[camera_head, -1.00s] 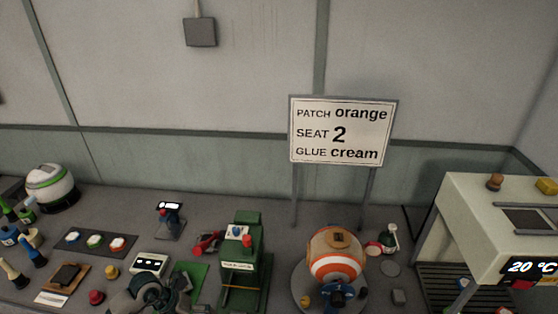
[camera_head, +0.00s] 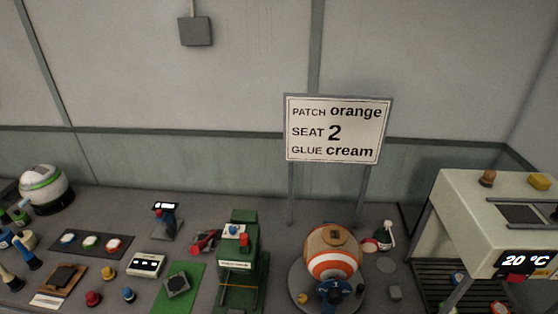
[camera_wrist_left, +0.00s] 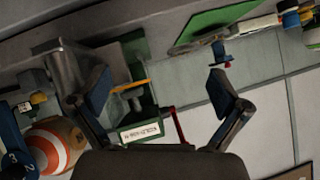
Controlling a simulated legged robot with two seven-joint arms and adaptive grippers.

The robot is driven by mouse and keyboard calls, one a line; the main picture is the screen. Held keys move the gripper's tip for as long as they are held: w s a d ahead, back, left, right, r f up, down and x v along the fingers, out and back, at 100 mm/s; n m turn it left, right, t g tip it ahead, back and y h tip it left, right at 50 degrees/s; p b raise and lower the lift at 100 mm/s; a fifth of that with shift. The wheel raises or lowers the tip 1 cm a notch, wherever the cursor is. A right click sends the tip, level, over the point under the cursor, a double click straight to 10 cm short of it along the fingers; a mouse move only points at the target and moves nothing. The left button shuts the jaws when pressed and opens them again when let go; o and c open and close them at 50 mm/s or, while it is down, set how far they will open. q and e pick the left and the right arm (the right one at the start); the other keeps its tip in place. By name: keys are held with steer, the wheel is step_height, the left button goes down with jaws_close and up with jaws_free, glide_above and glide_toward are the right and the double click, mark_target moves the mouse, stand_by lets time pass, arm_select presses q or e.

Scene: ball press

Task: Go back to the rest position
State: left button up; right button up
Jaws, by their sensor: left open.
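My left gripper (camera_wrist_left: 155,88) shows in the left wrist view with its two fingers spread wide and nothing between them. Beyond the fingers are the green press (camera_wrist_left: 140,130) and a green mat (camera_wrist_left: 212,22). In the head view neither gripper is in sight. The green press (camera_head: 238,262) stands on the bench, and the green mat (camera_head: 190,298) with a dark square piece (camera_head: 177,285) on it lies to its left. The orange-and-white ball (camera_head: 333,266) rests on a round grey base right of the press; it also shows in the left wrist view (camera_wrist_left: 50,145).
A sign (camera_head: 336,130) stands behind the ball. A pale machine (camera_head: 470,205) reading 20 °C is at right. A white-green ball (camera_head: 46,188), a dark tray of coloured discs (camera_head: 91,243), a white box (camera_head: 146,264) and several small bottles and knobs crowd the left.

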arm_select(q)
steer(key=s+d+f+g+h, duration=0.1)
steer(key=s+f+g, duration=0.3)
steer(key=s, duration=0.4)
steer(key=s+d+f+g+h, duration=0.1)
steer(key=s+f+g, duration=0.35)
steer(key=s, duration=0.35)
step_height(320, 180, down, 26)
steer(key=s, duration=0.2)
steer(key=s+a+f+g, duration=0.1)
steer(key=s+f, duration=1.1)
steer(key=f, duration=0.2)
steer(key=shift+s+a, duration=0.3)
steer(key=shift+s, duration=0.1)
arm_select(e)
steer(key=shift+a, duration=0.85)
steer(key=shift+d, duration=0.1)
steer(key=shift+d, duration=0.65)
